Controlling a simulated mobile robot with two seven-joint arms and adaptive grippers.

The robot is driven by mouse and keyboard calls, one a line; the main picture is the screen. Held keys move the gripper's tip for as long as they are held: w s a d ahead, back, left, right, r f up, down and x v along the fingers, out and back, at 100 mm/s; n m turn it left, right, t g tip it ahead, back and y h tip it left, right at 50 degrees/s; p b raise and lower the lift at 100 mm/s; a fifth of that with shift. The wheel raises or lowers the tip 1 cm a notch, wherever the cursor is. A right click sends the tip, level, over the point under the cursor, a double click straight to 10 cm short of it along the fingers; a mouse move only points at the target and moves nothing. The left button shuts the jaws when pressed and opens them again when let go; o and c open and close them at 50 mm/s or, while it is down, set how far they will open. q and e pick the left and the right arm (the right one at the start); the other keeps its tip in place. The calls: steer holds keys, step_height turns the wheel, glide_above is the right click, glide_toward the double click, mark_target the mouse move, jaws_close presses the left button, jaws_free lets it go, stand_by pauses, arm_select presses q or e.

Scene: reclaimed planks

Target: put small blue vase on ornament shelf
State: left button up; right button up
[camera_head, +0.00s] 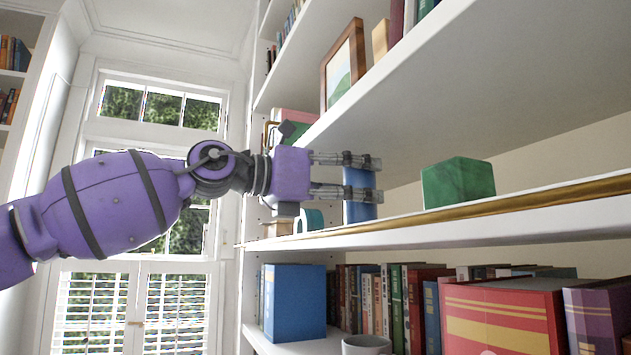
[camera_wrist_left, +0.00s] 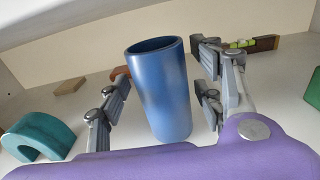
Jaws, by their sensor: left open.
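The small blue vase (camera_head: 358,193) stands upright on the white ornament shelf (camera_head: 400,236), which has a gold front edge. My left gripper (camera_head: 376,179) reaches in from the left at the vase's height, its fingers around the vase. In the left wrist view the blue vase (camera_wrist_left: 163,90) stands between the open fingers of my left gripper (camera_wrist_left: 165,100), with visible gaps on both sides. My right gripper is in neither view.
A green block (camera_head: 458,183) stands on the same shelf to the right. A teal arch (camera_wrist_left: 38,136) lies on the left in the wrist view, with a spirit level (camera_wrist_left: 250,44) behind. A framed picture (camera_head: 343,65) stands on the shelf above; books (camera_head: 500,310) fill the shelf below.

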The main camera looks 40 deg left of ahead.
mark_target(346, 187)
arm_select(q)
steer(key=shift+r+v, duration=0.25)
steer(key=shift+v, duration=0.95)
steer(key=shift+s+f+b, duration=0.3)
steer(key=shift+f+b, duration=0.2)
steer(key=shift+f, duration=0.05)
steer(key=b+v, duration=0.1)
steer(key=v, duration=0.1)
steer(key=shift+s+a+b, duration=0.2)
steer(key=shift+a+b, duration=0.1)
steer(key=shift+b, duration=0.05)
steer(key=v, duration=0.2)
steer(key=b+v, duration=0.2)
steer(key=v, duration=0.1)
steer(key=shift+s+a+r, duration=0.2)
steer(key=shift+s+r, duration=0.1)
steer(key=shift+s, duration=0.05)
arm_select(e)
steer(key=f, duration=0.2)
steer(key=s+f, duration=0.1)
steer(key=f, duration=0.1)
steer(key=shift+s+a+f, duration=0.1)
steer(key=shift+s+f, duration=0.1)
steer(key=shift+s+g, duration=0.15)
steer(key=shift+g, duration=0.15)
